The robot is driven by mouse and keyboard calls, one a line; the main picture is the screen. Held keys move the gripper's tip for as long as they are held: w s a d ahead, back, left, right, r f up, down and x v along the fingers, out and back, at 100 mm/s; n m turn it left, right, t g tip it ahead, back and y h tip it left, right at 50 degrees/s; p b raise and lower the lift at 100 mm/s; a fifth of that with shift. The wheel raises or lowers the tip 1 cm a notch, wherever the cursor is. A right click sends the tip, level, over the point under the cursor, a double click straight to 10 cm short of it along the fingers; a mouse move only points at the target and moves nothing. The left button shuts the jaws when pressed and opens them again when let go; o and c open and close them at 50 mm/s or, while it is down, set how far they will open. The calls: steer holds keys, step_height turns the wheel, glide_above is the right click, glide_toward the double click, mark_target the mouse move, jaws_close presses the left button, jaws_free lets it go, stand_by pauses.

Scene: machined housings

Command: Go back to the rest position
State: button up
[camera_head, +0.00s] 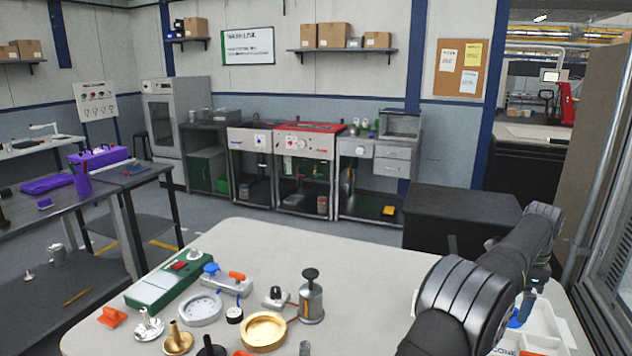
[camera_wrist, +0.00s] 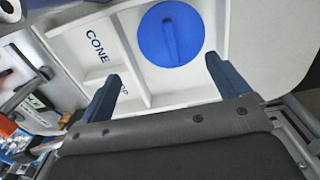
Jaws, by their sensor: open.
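My gripper (camera_wrist: 162,68) shows in the wrist view with its two dark blue fingers spread apart and nothing between them. It is over a white compartment tray (camera_wrist: 135,45), which has the word CONE and a second, partly covered label on it. A round blue part (camera_wrist: 170,33) with a raised bar lies in a tray compartment, just beyond the fingertips and apart from them. In the head view my arm crosses the right side of the table and covers part of the tray (camera_head: 562,330); my gripper cannot be made out there.
On the pale table (camera_head: 390,245) stand a green box (camera_head: 165,285), a silver pump-topped cylinder (camera_head: 311,300), a gold ring (camera_head: 264,332), a pale ring (camera_head: 200,307) and several small parts. The table's middle, left of my arm, is clear. A dark chest (camera_head: 460,215) stands behind.

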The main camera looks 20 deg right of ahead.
steer(key=s+a+r, duration=0.2)
steer(key=s+r, duration=0.4)
steer(key=s, duration=0.3)
steer(key=w+a+r+n, duration=0.1)
steer(key=w, duration=0.9)
steer(key=w+a+r+n, duration=0.2)
steer(key=w, duration=0.7)
steer(key=w+a+n, duration=0.6)
steer(key=w+a, duration=1)
steer(key=a, duration=0.1)
steer(key=shift+a+f+n, duration=0.15)
steer(key=shift+a+n, duration=0.1)
steer(key=shift+n, duration=0.15)
steer(key=s+d+m, duration=0.6)
steer(key=s+d, duration=0.7)
steer(key=d, duration=0.3)
steer(key=shift+s, duration=0.15)
